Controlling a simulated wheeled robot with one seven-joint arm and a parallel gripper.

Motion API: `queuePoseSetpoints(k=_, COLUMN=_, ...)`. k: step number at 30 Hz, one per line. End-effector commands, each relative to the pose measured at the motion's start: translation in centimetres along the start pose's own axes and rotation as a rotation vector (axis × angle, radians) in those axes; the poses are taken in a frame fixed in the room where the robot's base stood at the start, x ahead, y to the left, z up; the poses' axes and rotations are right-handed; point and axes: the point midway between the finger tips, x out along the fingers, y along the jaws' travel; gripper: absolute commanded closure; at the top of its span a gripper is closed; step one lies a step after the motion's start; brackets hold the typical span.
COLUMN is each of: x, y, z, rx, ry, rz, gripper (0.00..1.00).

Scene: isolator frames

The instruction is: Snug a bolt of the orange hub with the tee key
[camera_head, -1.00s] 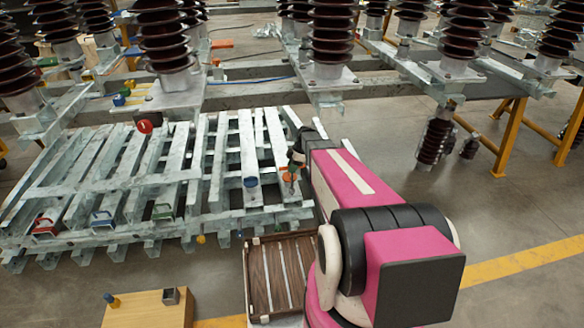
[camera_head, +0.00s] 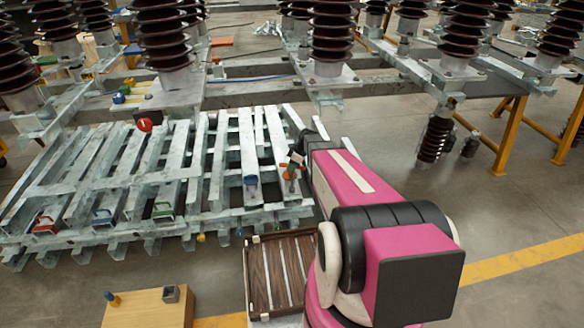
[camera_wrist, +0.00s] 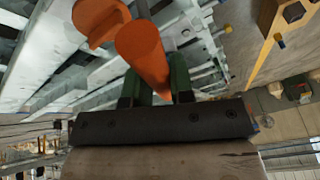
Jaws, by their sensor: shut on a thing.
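My gripper (camera_head: 292,172) is at the right end of the galvanised steel rack in the head view, pointing down. In the wrist view its two green fingers (camera_wrist: 157,84) are closed on an orange bar (camera_wrist: 146,58), which looks like the handle of the tee key. The bar points toward the camera. A second, rounded orange piece (camera_wrist: 97,20), possibly the orange hub, shows beside and beyond it. Small orange parts (camera_head: 287,193) also show under my gripper in the head view. The key's tip and the bolts are hidden or too small to make out.
A slatted wooden tray (camera_head: 249,285) and a wooden box (camera_head: 150,310) stand in front. Insulator columns stand behind. Open floor lies to the right.

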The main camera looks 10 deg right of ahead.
Motion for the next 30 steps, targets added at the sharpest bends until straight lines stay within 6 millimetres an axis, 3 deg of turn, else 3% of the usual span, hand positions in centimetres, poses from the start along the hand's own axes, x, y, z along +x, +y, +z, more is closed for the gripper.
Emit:
queuePoseSetpoints(k=6, x=0.0, y=-0.3, z=0.0, rx=0.258, ry=0.043, rz=0.111, gripper=1.00)
queuePoseSetpoints(k=14, x=-0.6, y=-0.1, z=-0.3, rx=0.243, ry=0.040, rz=0.104, gripper=1.00)
queuePoseSetpoints(k=30, x=-4.0, y=-0.7, z=-1.7, rx=0.241, ry=0.040, rz=0.103, gripper=1.00)
